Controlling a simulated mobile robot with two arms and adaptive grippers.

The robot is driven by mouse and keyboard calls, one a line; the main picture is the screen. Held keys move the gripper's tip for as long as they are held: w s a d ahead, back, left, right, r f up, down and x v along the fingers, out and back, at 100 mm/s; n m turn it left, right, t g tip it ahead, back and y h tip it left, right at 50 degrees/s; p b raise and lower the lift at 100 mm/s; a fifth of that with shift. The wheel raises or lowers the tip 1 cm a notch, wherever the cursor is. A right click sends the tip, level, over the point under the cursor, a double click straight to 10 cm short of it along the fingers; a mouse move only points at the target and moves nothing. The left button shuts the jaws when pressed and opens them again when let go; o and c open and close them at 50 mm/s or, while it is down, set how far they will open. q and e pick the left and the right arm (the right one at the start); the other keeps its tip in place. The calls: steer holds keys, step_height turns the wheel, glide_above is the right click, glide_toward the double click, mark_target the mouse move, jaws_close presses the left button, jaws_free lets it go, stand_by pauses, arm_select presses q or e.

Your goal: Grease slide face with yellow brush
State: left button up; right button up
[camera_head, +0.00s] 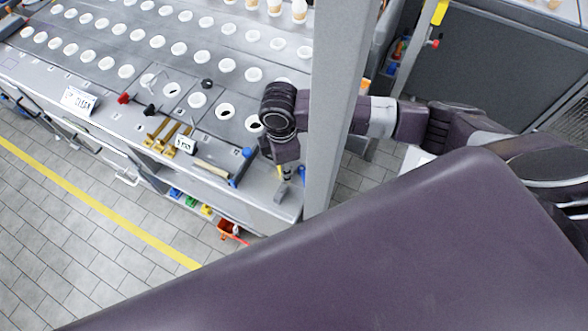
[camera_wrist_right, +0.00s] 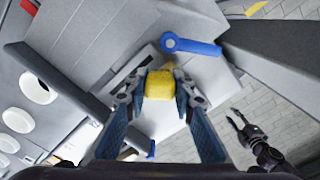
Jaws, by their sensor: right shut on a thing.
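My right gripper (camera_head: 283,164) is low over the near right corner of the grey bench. In the right wrist view its two blue-grey fingers (camera_wrist_right: 160,90) are closed on the yellow brush (camera_wrist_right: 159,84), seen end-on as a yellow block. In the head view a small yellow part of the brush (camera_head: 280,172) shows under the gripper. Grey flat metal surfaces (camera_wrist_right: 150,117) lie behind the brush; I cannot tell which is the slide face or whether the brush touches it. A black gripper (camera_wrist_right: 238,118), apparently my left, shows at the right wrist view's lower right; its jaw state is unclear.
A blue lever (camera_wrist_right: 190,47) lies just beyond the brush. Rows of white-rimmed holes (camera_head: 228,65) cover the bench (camera_head: 60,70). Brass parts (camera_head: 160,133) and a blue-ended handle (camera_head: 240,167) lie left of my gripper.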

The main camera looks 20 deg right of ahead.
mark_target(272, 173)
steer(key=w+a, duration=0.2)
steer(key=shift+w+a+f, duration=0.1)
steer(key=shift+w+a, duration=0.05)
steer(key=shift+a, duration=0.2)
steer(key=shift+w+a, duration=0.15)
steer(key=shift+w, duration=0.15)
arm_select(q)
steer(key=shift+w+a+f, duration=0.1)
steer(key=shift+w+a, duration=0.05)
steer(key=shift+a, duration=0.05)
arm_select(e)
steer(key=shift+w, duration=0.1)
steer(key=shift+r, duration=3.05)
steer(key=shift+r, duration=0.15)
step_height(272, 173, up, 3)
steer(key=shift+f, duration=0.15)
